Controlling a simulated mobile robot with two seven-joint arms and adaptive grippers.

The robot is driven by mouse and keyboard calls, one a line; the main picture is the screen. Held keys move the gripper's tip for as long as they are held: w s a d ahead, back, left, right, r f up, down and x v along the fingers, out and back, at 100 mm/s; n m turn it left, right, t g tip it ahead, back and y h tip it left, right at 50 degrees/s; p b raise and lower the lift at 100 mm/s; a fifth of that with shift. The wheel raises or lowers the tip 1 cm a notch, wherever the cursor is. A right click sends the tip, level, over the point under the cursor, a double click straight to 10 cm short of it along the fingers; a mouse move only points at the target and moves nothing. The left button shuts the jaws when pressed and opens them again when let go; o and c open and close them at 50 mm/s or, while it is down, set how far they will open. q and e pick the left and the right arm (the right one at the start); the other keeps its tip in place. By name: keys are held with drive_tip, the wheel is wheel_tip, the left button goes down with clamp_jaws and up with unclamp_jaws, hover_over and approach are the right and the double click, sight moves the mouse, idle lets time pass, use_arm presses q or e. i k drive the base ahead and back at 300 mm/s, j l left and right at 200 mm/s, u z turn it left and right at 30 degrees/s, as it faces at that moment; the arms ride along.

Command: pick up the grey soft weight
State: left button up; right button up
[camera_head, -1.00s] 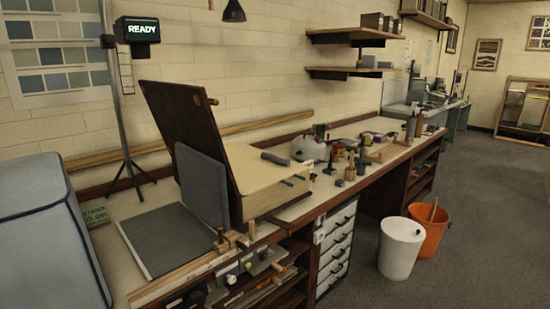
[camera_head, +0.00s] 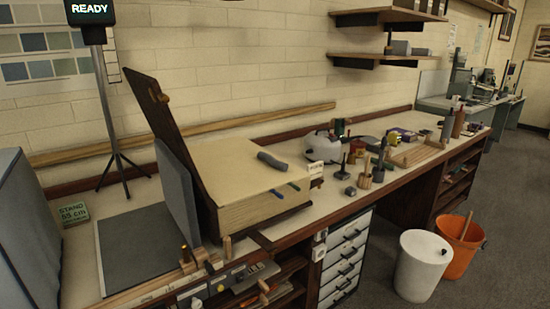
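A dark grey, rounded, slightly bent roll, which looks like the grey soft weight (camera_head: 272,160), lies on the pale top of a wooden box (camera_head: 225,168) on the bench. It lies near the box's far right edge, with nothing on top of it. Neither of my grippers shows in the head view.
A dark hinged board (camera_head: 163,125) stands tilted up at the box's left, beside an upright grey panel (camera_head: 177,190). A white jug (camera_head: 318,145) and several small tools stand right of the box. A white bin (camera_head: 422,265) and an orange bucket (camera_head: 460,245) stand on the floor.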

sight(275, 163)
drive_tip(key=i+l+u, duration=0.1)
drive_tip(key=i+l, duration=0.25)
drive_tip(key=l, duration=0.3)
drive_tip(key=i+l+u, duration=0.15)
drive_tip(key=l, duration=0.2)
drive_tip(key=i+l, duration=0.2)
drive_tip(key=l, duration=0.15)
drive_tip(key=i+l+u, duration=0.15)
drive_tip(key=l, duration=0.2)
drive_tip(key=i+l, duration=0.15)
drive_tip(key=l, duration=0.25)
drive_tip(key=i+l+u, duration=0.15)
drive_tip(key=l, duration=0.2)
drive_tip(key=i+l+u, duration=0.1)
drive_tip(key=l, duration=0.3)
